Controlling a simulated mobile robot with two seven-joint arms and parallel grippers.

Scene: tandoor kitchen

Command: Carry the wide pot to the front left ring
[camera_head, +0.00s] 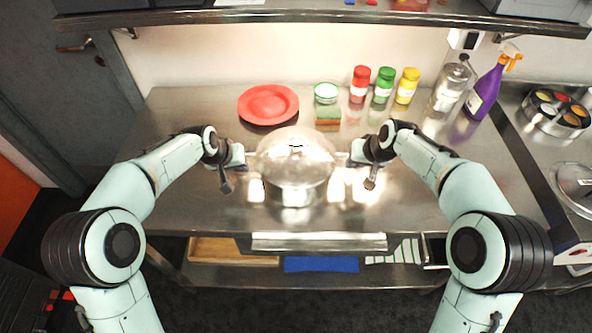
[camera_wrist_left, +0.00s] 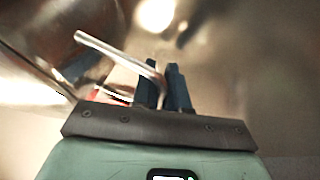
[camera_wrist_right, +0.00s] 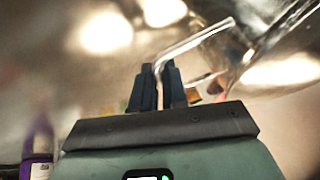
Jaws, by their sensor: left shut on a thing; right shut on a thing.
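The wide pot (camera_head: 295,190) is shiny metal with a domed, see-through lid and stands out at the middle of the steel counter. My left gripper (camera_head: 243,158) is shut on the pot's left handle, and the bent metal handle (camera_wrist_left: 120,52) shows between its fingers (camera_wrist_left: 165,88) in the left wrist view. My right gripper (camera_head: 352,158) is shut on the right handle, whose bar (camera_wrist_right: 190,42) also shows between the fingers (camera_wrist_right: 158,88) in the right wrist view. I cannot tell whether the pot touches the counter. No ring is in view.
On the counter (camera_head: 160,185) behind the pot are a red plate (camera_head: 268,104), a sponge (camera_head: 328,115), a small bowl (camera_head: 326,93), several colored jars (camera_head: 383,85), a glass jar (camera_head: 449,90) and a purple spray bottle (camera_head: 485,92). A round spice tin (camera_head: 557,113) stands right.

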